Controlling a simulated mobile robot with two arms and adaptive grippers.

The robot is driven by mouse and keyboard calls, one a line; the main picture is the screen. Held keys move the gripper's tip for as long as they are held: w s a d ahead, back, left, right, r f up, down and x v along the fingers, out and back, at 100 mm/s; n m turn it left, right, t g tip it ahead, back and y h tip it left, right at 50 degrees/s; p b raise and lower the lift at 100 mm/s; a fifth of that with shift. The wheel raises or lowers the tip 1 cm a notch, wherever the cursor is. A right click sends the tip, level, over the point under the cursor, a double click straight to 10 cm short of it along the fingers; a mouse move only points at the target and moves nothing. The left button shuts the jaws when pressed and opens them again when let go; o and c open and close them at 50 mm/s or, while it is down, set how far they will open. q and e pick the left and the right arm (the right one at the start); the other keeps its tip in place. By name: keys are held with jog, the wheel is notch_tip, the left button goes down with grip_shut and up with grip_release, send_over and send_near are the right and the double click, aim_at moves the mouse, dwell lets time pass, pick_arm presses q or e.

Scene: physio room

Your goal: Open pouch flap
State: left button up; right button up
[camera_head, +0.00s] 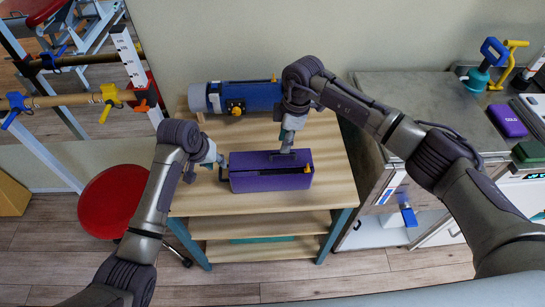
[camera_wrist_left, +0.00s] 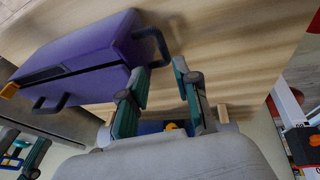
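The purple pouch (camera_head: 255,183) lies on the wooden table (camera_head: 215,203), with a dark slit or zip line and a yellow tab (camera_head: 307,169) at its right end. My left gripper (camera_head: 217,161) is open and empty beside the pouch's left end. In the left wrist view, my left gripper (camera_wrist_left: 160,92) has its fingers apart, near the dark end handle (camera_wrist_left: 157,43) of the pouch (camera_wrist_left: 92,52). A second dark handle (camera_wrist_left: 50,107) shows on the pouch's back side. My right gripper (camera_head: 286,141) points down just above the pouch's back edge.
A blue roll (camera_head: 252,96) with a grey end lies behind the pouch at the table's back. A red stool (camera_head: 112,200) stands left of the table. A grey-topped cabinet (camera_head: 385,88) stands right. The table in front of the pouch is clear.

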pick_arm(q)
jog(key=shift+f, duration=2.75)
grip_shut()
pick_arm(e)
jog(key=shift+f, duration=2.4)
